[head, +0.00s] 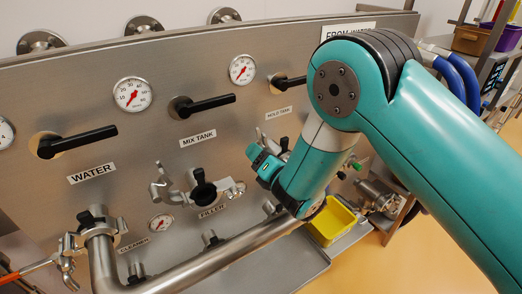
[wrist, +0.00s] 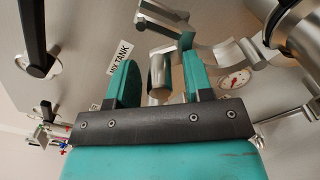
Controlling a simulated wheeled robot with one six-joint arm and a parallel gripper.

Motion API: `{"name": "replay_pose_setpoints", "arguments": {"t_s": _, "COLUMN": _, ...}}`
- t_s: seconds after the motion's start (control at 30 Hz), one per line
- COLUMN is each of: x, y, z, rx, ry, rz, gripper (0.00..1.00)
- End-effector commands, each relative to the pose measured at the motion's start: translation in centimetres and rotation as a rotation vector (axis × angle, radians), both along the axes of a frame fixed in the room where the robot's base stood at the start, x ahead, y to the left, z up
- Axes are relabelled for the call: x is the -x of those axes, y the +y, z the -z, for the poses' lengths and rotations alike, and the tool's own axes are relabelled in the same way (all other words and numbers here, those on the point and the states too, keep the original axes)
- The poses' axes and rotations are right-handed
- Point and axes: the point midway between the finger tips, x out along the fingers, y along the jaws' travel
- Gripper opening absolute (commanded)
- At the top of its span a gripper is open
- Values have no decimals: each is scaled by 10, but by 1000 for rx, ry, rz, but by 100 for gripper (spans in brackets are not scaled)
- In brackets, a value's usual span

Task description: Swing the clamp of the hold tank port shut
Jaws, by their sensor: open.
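My gripper (head: 268,162) is at the steel panel, below the HOLD TANK label (head: 279,112). In the wrist view its two teal fingers (wrist: 157,75) are apart. A short steel cylindrical piece (wrist: 159,72), apparently part of the clamp, shows between them; I cannot tell whether either finger touches it. Curved steel clamp parts (wrist: 238,52) show beyond the fingertips to the right, apparently spread open. In the head view my gripper and arm hide most of the hold tank port.
The filler port (head: 203,190) with its clamp is left of my gripper. A thick steel pipe (head: 225,255) runs below it. Black valve handles (head: 208,105) stick out above. A yellow bin (head: 332,222) sits at lower right. A large steel pipe (wrist: 303,35) is close at the wrist view's right.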

Motion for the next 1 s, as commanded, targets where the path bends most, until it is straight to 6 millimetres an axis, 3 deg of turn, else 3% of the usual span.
{"name": "replay_pose_setpoints", "arguments": {"t_s": 0.17, "x": 0, "y": 0, "z": 0, "rx": 0, "ry": -1, "rz": 1, "gripper": 47}}
{"name": "replay_pose_setpoints", "arguments": {"t_s": 0.3, "x": 0, "y": 0, "z": 0, "rx": 0, "ry": -1, "rz": 1, "gripper": 15}}
{"name": "replay_pose_setpoints", "arguments": {"t_s": 0.37, "x": 0, "y": 0, "z": 0, "rx": 0, "ry": -1, "rz": 1, "gripper": 4}}
{"name": "replay_pose_setpoints", "arguments": {"t_s": 1.0, "x": -10, "y": -16, "z": -12, "rx": 3, "ry": 1, "rz": 4, "gripper": 4}}
